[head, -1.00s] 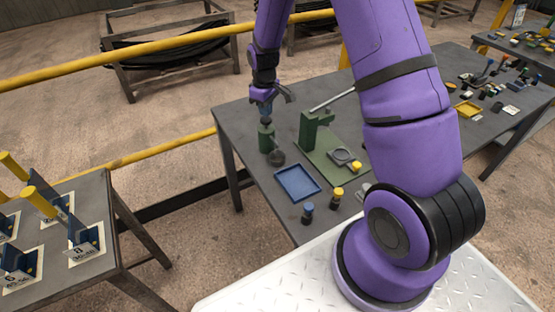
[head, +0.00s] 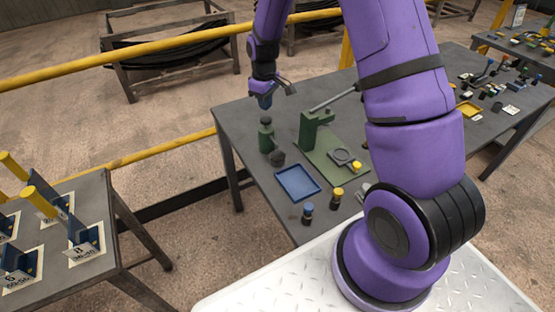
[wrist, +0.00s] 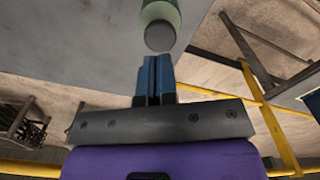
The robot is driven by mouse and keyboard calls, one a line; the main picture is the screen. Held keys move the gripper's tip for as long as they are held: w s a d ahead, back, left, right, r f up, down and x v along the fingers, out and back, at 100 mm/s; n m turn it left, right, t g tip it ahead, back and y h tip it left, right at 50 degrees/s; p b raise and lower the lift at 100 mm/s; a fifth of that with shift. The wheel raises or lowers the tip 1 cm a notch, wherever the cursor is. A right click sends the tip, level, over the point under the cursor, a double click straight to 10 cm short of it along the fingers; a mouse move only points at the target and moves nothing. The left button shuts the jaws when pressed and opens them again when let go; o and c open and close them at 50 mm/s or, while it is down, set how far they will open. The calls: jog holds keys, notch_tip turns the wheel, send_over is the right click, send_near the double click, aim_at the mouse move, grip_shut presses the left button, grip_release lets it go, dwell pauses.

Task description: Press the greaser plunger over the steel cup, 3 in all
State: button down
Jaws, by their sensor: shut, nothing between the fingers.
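The greaser (head: 266,140) is a dark green bottle shape standing upright near the left edge of the table, with a dark round plunger knob on top. A small dark grey cup (head: 278,158), likely the steel cup, is just in front of it to the right. My gripper (head: 265,103) is shut and empty, pointing down just above the plunger knob with a small gap. In the wrist view the shut blue fingers (wrist: 154,76) are beside the grey plunger knob (wrist: 160,37), with the green body behind it. The cup cannot be made out there.
A green lever press (head: 314,130) on a green base stands right of the greaser. A blue tray (head: 297,183) and two small bottles, blue-capped (head: 307,212) and yellow-capped (head: 337,198), are nearer the front. A yellow rail (head: 170,45) runs behind the table.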

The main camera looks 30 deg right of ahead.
notch_tip(320, 180, up, 4)
jog(key=shift+r, duration=0.15)
dwell(0.3)
dwell(0.4)
jog(key=s+a+r+m+t, duration=0.1)
jog(key=s+r+m, duration=0.1)
jog(key=s+r, duration=0.65)
jog(key=s+a+r+m+t, duration=0.15)
jog(key=s+r, duration=0.45)
jog(key=r, duration=0.6)
jog(key=s+r+m+t, duration=0.1)
jog(key=s+r, duration=0.2)
jog(key=s, duration=0.7)
jog(key=s+a+r+m+t, duration=0.1)
jog(key=s+r, duration=0.2)
jog(key=s, duration=0.7)
jog(key=shift+r+t, duration=0.25)
jog(key=shift+t, duration=0.1)
